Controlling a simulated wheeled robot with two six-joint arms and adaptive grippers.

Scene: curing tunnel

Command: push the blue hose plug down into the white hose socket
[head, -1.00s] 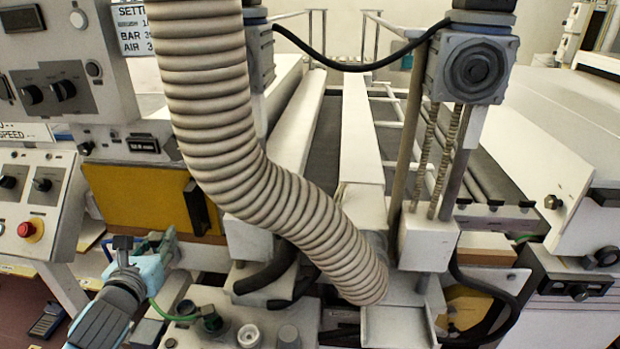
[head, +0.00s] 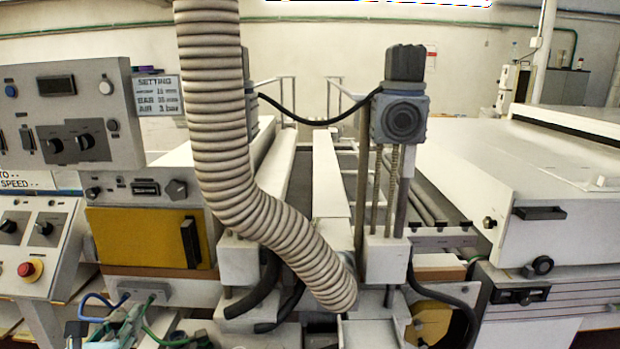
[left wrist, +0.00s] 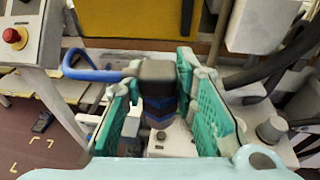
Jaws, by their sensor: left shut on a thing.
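The blue hose plug (left wrist: 158,98), a dark body with blue bands, is between the teal fingers of my left gripper (left wrist: 160,84) in the left wrist view. The gripper is shut on it. A blue hose (left wrist: 95,73) runs from the plug's top to the left; it also shows in the head view (head: 95,301). My left gripper is low at the left edge area of the head view (head: 122,328), partly cut off by the frame. A pale block top (left wrist: 178,142) shows below the plug. My right gripper is not in view.
A thick ribbed duct (head: 250,210), a yellow panel (head: 150,240) and a control box with a red button (head: 28,268) surround the work area.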

